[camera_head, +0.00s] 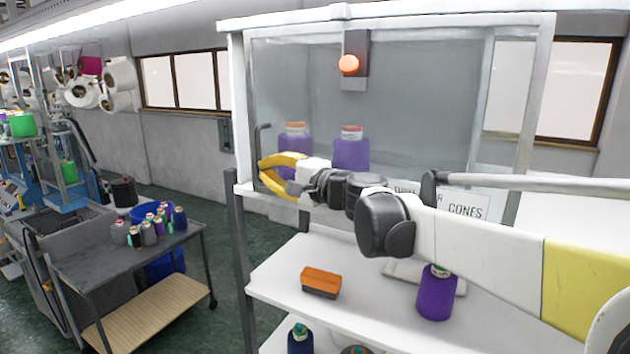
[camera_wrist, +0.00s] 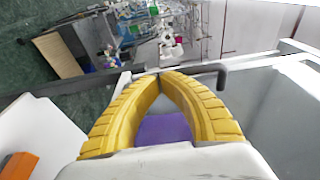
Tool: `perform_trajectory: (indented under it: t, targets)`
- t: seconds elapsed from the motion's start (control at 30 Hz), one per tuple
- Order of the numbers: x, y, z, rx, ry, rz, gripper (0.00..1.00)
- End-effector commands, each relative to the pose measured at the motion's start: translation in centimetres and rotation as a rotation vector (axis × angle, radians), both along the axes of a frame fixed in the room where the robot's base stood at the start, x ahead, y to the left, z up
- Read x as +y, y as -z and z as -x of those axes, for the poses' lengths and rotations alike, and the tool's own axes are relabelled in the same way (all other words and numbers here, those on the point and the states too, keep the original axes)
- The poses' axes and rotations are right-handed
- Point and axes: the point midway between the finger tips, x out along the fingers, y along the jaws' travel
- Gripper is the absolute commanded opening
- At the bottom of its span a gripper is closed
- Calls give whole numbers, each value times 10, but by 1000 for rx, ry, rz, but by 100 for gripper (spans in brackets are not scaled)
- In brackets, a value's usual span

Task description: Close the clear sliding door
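The clear sliding door (camera_head: 420,110) is a see-through pane in a white-framed cabinet (camera_head: 236,110). A dark upright handle (camera_head: 258,150) is at the pane's left edge; it also shows in the wrist view (camera_wrist: 222,76), just right of my fingertips. I cannot tell how far open the door is. My gripper (camera_head: 262,171) has yellow fingers, low at the cabinet's left side beside the handle. In the wrist view, its fingertips (camera_wrist: 161,74) meet with nothing held between them. I cannot tell whether a finger touches the handle.
Purple cones (camera_head: 351,155) show behind the pane, below an orange lamp (camera_head: 348,65). An orange-brown block (camera_head: 321,280) and a purple cone (camera_head: 436,295) are on the white shelf below. A grey cart (camera_head: 100,262) with several spools stands left, with open floor between.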

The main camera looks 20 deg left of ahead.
Motion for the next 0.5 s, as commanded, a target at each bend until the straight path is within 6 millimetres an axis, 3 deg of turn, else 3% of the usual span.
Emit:
perform_trajectory:
  t: [0.03,0.2,0.5]
  targets:
    - [14,1,-3,0,-3,0,0]
    - [47,0,-11,0,-1,0,0]
    - [72,0,-18,0,0,0,0]
